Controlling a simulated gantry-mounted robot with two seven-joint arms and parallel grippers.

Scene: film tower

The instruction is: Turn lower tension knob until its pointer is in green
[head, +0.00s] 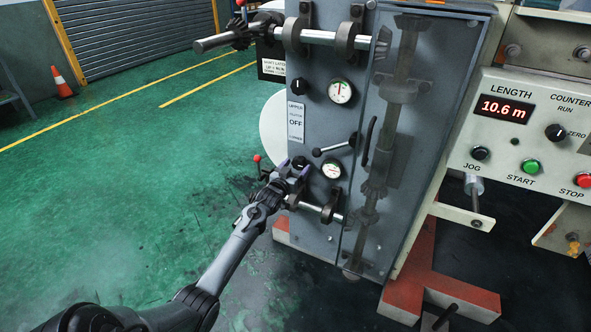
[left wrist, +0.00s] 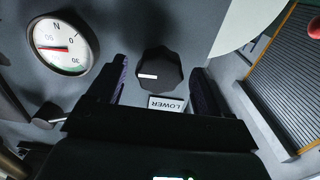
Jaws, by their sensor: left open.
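The lower tension knob (left wrist: 158,74) is black and faceted with a white mark, beside a LOWER label (left wrist: 167,103). My left gripper (head: 293,168) is at the lower part of the grey panel and hides most of this knob in the head view. In the left wrist view the open fingers of my left gripper (left wrist: 160,68) stand on either side of the knob, with gaps showing. The lower gauge (head: 331,169) is round and white.
An upper knob (head: 299,86) and upper gauge (head: 340,91) sit higher on the panel. A black-knobbed lever (head: 334,147) is just above the lower gauge. A roller shaft (head: 318,208) sticks out below. A red-tipped lever (head: 258,160) is left of the gripper. The green floor is open at left.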

